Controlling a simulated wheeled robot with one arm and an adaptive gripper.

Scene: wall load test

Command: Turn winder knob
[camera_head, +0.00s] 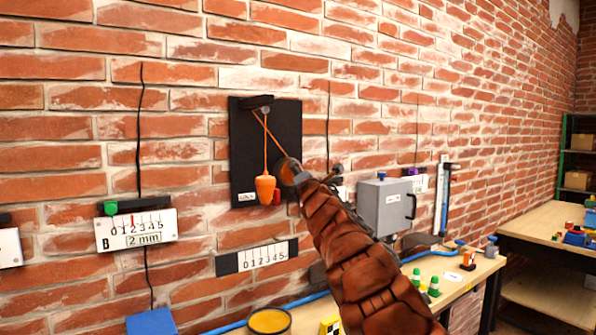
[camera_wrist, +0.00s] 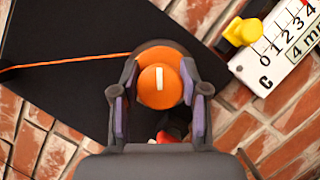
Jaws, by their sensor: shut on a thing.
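The winder knob (camera_wrist: 160,88) is a round orange disc with a white line, which runs up and down in the wrist view. My gripper (camera_wrist: 157,94) has its two dark fingers with purple pads closed on the knob's left and right sides. In the head view my gripper (camera_head: 299,178) is at the right side of the black board (camera_head: 244,150) and hides most of the knob. An orange cord (camera_wrist: 65,61) runs from the winder. An orange weight (camera_head: 265,187) hangs from a cord below the bracket (camera_head: 257,102) on the board.
A red piece (camera_head: 277,197) sits beside the weight. A grey box (camera_head: 386,207) is right of my arm. The bench (camera_head: 470,287) below holds small items.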

